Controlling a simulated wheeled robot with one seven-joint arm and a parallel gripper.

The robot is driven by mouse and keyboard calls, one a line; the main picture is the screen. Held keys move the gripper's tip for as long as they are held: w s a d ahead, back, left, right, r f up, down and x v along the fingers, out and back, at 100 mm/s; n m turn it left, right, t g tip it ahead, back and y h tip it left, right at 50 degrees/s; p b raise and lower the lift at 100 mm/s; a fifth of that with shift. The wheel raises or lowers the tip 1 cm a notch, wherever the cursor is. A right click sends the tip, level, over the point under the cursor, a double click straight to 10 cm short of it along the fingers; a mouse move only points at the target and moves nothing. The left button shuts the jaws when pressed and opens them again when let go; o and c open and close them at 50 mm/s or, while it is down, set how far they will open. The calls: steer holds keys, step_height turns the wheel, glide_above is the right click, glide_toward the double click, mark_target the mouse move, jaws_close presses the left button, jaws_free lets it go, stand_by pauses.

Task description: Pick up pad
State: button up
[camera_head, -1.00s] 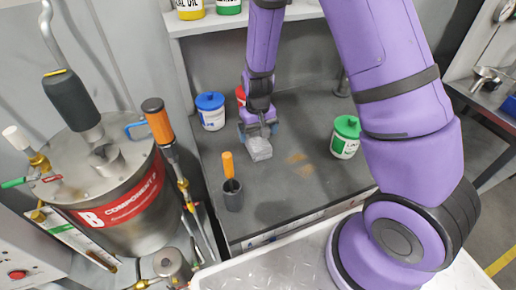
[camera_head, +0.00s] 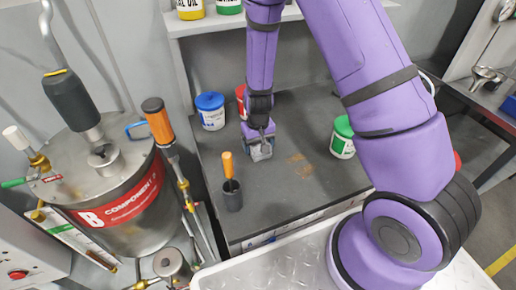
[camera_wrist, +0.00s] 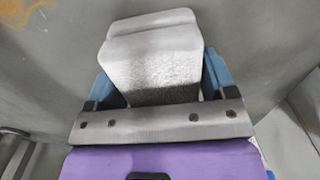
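The pad (camera_head: 260,154) is a light grey block on the dark bench top, in the middle of the head view. In the wrist view the pad (camera_wrist: 155,62) fills the space between my blue fingers. My gripper (camera_head: 258,146) is down at the pad, with one finger along each side. In the wrist view the fingers of my gripper (camera_wrist: 160,80) appear to touch both sides of the pad, so it looks shut on it. The pad's lower part is hidden, and I cannot tell whether it is clear of the bench.
A blue-lidded tub (camera_head: 210,111) and a red container (camera_head: 241,98) stand behind my gripper. A green-lidded tub (camera_head: 342,138) stands to the right. The bench (camera_head: 300,195) is clear at front right.

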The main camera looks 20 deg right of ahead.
steer(key=c, duration=0.5)
steer(key=shift+c, duration=0.2)
step_height(320, 180, up, 10)
steer(key=shift+r, duration=0.1)
stand_by(0.3)
steer(key=shift+o, duration=0.9)
steer(key=shift+c, duration=0.2)
